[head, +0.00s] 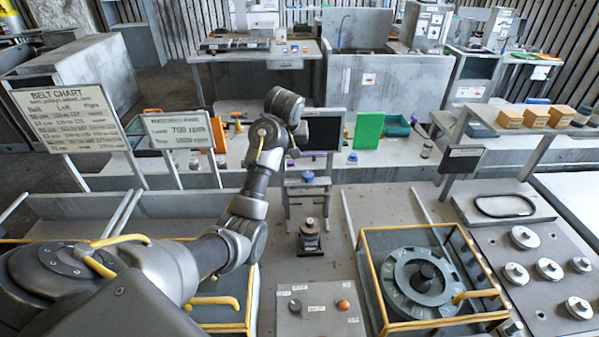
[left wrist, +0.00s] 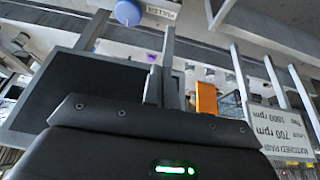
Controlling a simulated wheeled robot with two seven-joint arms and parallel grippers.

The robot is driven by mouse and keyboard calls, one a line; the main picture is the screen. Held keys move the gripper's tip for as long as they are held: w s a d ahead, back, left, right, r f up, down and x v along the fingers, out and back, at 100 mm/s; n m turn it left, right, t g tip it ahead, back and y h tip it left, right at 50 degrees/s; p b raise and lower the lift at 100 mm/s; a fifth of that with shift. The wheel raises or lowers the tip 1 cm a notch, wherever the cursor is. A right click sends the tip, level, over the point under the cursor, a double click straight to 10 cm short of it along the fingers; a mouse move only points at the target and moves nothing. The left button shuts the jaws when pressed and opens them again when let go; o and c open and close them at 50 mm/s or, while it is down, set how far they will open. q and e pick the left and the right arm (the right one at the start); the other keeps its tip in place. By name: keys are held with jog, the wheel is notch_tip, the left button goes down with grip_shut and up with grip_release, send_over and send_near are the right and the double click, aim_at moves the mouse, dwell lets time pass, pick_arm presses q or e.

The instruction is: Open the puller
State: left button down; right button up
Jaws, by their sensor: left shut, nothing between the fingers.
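The puller (head: 307,197) is a small grey frame at the middle of the bench, with a blue knob on top. The blue knob (left wrist: 128,12) also shows at the top of the left wrist view, where the picture is upside down, beside a small label plate (left wrist: 160,10). My left gripper (head: 294,152) is up behind and slightly left of the blue knob in the head view, apart from it. Its fingers (left wrist: 160,75) are together and empty. My wrist partly hides the gripper in the head view. My right gripper is in neither view.
A dark panel (head: 324,133) stands close to my left gripper, with a green board (head: 367,131) beside it. A small dark fixture (head: 310,238) and a control box (head: 320,309) stand in front of the puller. A yellow-framed enclosure (head: 374,292) is at right. Sign boards (head: 181,130) stand at left.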

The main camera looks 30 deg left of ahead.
pick_arm(q)
jog(key=shift+g+h, duration=0.3)
jog(key=shift+g, duration=0.2)
jog(key=f, duration=0.1)
jog(key=w+f+b, duration=0.1)
jog(key=f, duration=0.1)
jog(key=d+f, duration=0.1)
jog(key=f, duration=0.1)
jog(key=shift+w+d, duration=0.1)
jog(key=shift+w, duration=0.05)
jog(key=p+x, duration=0.2)
jog(key=x, duration=0.5)
jog(key=shift+w+f+p, duration=0.25)
jog(key=shift+f+p, duration=0.05)
jog(key=shift+f, duration=0.05)
